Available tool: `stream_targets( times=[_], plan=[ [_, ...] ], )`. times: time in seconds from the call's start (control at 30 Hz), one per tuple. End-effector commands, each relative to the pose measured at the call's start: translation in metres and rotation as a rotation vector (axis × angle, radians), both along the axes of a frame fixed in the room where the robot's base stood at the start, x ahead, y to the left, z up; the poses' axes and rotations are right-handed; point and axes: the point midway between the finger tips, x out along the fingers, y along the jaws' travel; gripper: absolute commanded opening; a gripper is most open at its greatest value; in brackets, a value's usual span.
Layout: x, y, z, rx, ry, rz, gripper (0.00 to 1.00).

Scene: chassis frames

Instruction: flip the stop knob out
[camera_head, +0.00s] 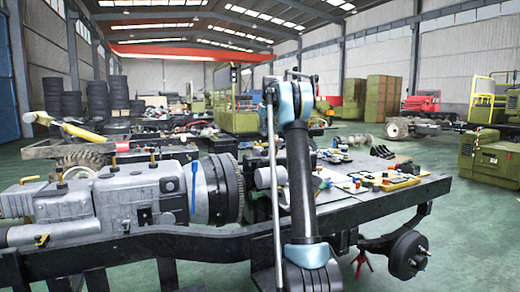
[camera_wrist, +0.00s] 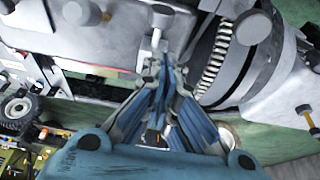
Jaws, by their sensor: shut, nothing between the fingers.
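In the wrist view my gripper (camera_wrist: 160,68) is shut and empty, with its blue-grey fingers together. Its tips are at the lower end of a pale lever-like part (camera_wrist: 157,42) with a brownish grey end; I cannot tell whether they touch. I cannot tell which of these is the stop knob. In the head view the grey engine and gearbox (camera_head: 140,195) lies on the chassis frame. My arm stands in front, and my gripper cannot be made out there.
A ribbed dark ring (camera_wrist: 222,55) is right of the fingers in the wrist view. In the head view a bench with tools and small parts (camera_head: 425,190) is at right, and a wheel hub (camera_head: 408,255) is below it. Open green floor (camera_head: 470,225) lies at right.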

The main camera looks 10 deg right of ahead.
Motion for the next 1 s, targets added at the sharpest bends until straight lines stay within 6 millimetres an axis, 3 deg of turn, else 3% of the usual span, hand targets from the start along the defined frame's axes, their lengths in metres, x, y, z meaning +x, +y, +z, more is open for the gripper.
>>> stream_targets(
  times=[0.17,0.7,1.0],
  plan=[
    [0.003,0.001,-0.008,0.000,0.000,0.000,0.00],
    [0.027,0.009,-0.082,0.000,0.000,0.000,0.00],
    [0.031,0.010,-0.094,0.000,0.000,0.000,0.00]
  ],
)
